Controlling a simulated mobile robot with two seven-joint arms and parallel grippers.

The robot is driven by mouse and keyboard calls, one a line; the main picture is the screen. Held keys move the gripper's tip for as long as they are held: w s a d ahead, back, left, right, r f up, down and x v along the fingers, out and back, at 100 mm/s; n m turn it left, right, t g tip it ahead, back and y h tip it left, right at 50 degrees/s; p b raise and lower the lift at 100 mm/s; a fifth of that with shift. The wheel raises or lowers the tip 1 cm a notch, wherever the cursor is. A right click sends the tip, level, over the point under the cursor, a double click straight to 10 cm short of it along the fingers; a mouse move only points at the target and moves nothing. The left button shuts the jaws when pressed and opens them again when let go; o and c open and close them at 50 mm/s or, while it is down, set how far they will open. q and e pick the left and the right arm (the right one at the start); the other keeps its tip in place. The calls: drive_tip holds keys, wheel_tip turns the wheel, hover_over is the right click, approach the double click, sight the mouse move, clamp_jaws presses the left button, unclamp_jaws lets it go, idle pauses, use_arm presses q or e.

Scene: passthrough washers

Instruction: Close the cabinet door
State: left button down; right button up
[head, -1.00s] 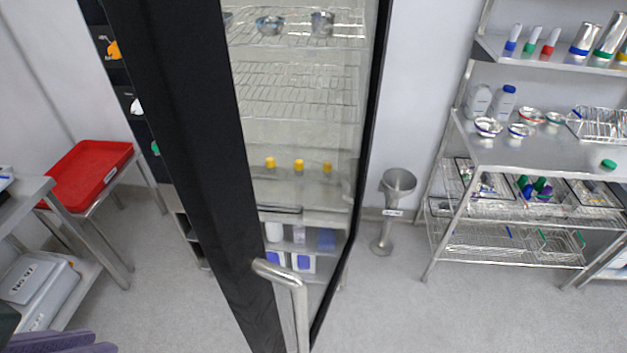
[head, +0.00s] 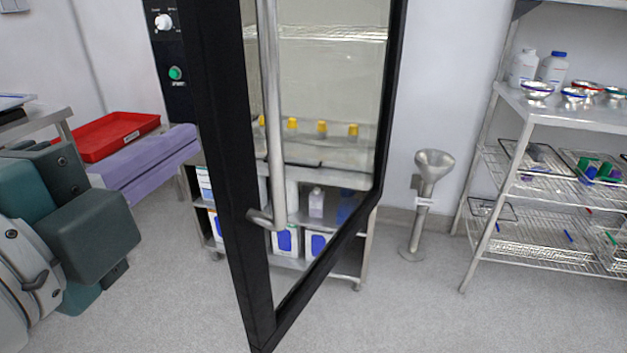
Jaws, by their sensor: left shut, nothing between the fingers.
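The cabinet door (head: 228,180) is a tall black-framed glass door. It stands open, swung out toward me, with its lower corner near the bottom middle of the head view. A long vertical steel handle (head: 272,120) is on the door. My left gripper (head: 188,143), with purple fingers, reaches in from the left. It is shut and empty, its tips just left of the door frame in the picture; I cannot tell whether they touch it. The cabinet's control panel (head: 167,50) with a white knob and green button shows behind the door. My right gripper is not in view.
A red tray (head: 112,137) lies on a stand at the left behind my arm. A steel funnel stand (head: 420,205) is right of the door. A steel shelf rack (head: 555,110) holding bottles, bowls and baskets fills the right. The floor (head: 430,310) in front is clear.

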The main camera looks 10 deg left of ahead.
sight(243, 128)
use_arm(q)
drive_tip(key=shift+m+t+h, duration=0.3)
drive_tip(key=shift+m+h, duration=0.1)
drive_tip(key=shift+m, duration=0.3)
drive_tip(key=w, duration=0.3)
drive_tip(key=w+d+f, duration=0.1)
drive_tip(key=w, duration=0.1)
drive_tip(key=w+d, duration=0.1)
drive_tip(key=w, duration=0.2)
drive_tip(key=shift+w+f, duration=0.25)
drive_tip(key=shift+w, duration=0.5)
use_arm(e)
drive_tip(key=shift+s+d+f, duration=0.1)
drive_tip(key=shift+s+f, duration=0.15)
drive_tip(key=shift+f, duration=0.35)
